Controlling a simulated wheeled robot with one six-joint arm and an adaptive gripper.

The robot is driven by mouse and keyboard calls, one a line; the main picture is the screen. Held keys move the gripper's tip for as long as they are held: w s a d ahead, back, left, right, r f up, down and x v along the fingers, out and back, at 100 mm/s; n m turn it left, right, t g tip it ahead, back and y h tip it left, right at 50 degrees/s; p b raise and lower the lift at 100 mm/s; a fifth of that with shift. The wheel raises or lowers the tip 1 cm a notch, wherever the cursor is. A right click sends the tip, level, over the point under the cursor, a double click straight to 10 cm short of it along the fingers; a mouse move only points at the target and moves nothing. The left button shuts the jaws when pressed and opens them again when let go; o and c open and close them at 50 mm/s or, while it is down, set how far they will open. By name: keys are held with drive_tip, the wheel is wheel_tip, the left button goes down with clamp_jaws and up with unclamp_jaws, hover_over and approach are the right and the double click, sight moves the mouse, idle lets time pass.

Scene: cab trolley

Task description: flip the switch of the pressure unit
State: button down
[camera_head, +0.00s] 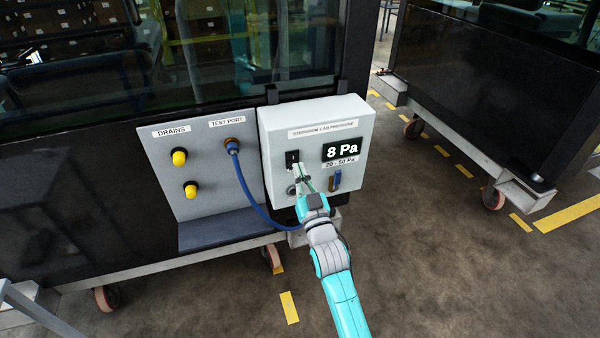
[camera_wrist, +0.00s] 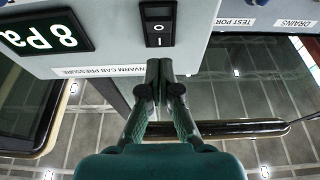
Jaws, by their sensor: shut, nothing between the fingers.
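The pressure unit (camera_head: 275,140) is a light grey box on the dark cab wall; its display (camera_head: 343,150) reads 8 Pa. Its black rocker switch (camera_head: 292,157) sits left of the display. The switch also shows upright at the top middle of the wrist view (camera_wrist: 158,23), which is turned upside down. My gripper (camera_head: 299,170) is shut and empty, at the switch's lower edge in the head view.
Left of the unit, a grey panel (camera_head: 205,205) carries two yellow drain knobs (camera_head: 179,157) and a test port (camera_head: 232,146). A blue hose (camera_head: 247,190) runs from the port under the unit. A second dark trolley (camera_head: 490,90) stands right; floor between is clear.

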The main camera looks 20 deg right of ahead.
drive_tip(key=s, duration=1)
drive_tip(key=shift+s, duration=0.4)
drive_tip(key=s+f+g, duration=0.2)
drive_tip(key=s+f, duration=0.4)
drive_tip(key=s, duration=0.5)
drive_tip(key=s+f+g, duration=0.1)
drive_tip(key=s+f, duration=0.6)
drive_tip(key=s, duration=0.3)
drive_tip(key=s+r+g, duration=0.1)
drive_tip(key=s+g, duration=0.3)
drive_tip(key=s, duration=1.9)
drive_tip(key=shift+a+r, duration=0.15)
drive_tip(key=shift+a, duration=0.05)
